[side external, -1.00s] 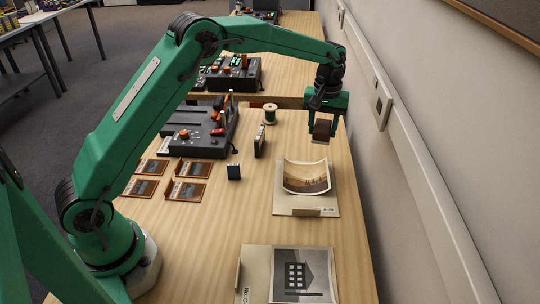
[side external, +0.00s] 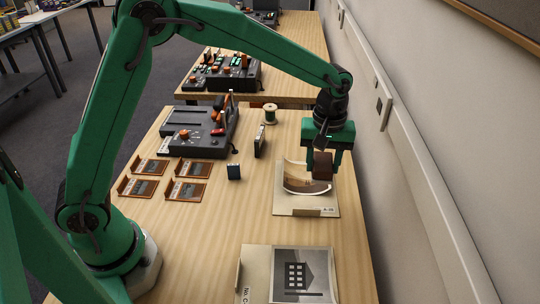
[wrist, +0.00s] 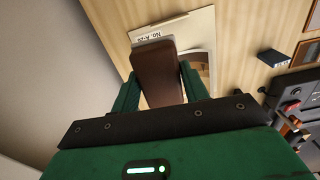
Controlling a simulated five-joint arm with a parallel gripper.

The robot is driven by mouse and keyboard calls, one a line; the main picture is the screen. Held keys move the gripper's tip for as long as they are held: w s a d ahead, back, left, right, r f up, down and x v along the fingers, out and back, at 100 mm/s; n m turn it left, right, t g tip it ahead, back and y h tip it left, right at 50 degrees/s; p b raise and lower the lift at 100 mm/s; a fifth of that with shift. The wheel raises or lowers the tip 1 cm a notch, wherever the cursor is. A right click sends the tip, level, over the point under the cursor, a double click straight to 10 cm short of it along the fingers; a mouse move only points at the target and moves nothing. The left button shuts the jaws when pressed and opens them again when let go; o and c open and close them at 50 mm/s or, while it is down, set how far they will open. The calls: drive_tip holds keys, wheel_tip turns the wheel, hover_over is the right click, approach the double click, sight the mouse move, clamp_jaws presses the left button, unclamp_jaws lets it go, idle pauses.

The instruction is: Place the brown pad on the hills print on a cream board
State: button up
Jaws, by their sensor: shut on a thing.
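My gripper (side external: 325,158) is shut on the brown pad (side external: 322,166) and holds it over the hills print, near its right side. In the wrist view the brown pad (wrist: 157,75) sits between the two green fingers of my gripper (wrist: 160,88). The hills print (side external: 298,181) is a curled sepia sheet with raised edges on a cream board (side external: 287,211). The pad and gripper hide part of the print. I cannot tell whether the pad touches it. The board's label shows in the wrist view.
A second board with a building print (side external: 302,275) lies nearer the front. The wall is right.

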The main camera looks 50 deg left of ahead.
drive_tip(key=s+d, duration=0.2)
drive_tip(key=s, duration=0.3)
hover_over(305, 186)
drive_tip(key=shift+n, duration=0.3)
wheel_tip(305, 186, down, 7)
drive_tip(key=shift+f, duration=2.05)
drive_tip(key=shift+f, duration=0.15)
drive_tip(key=o, duration=1)
wheel_tip(305, 186, up, 12)
drive_tip(key=shift+r, duration=0.2)
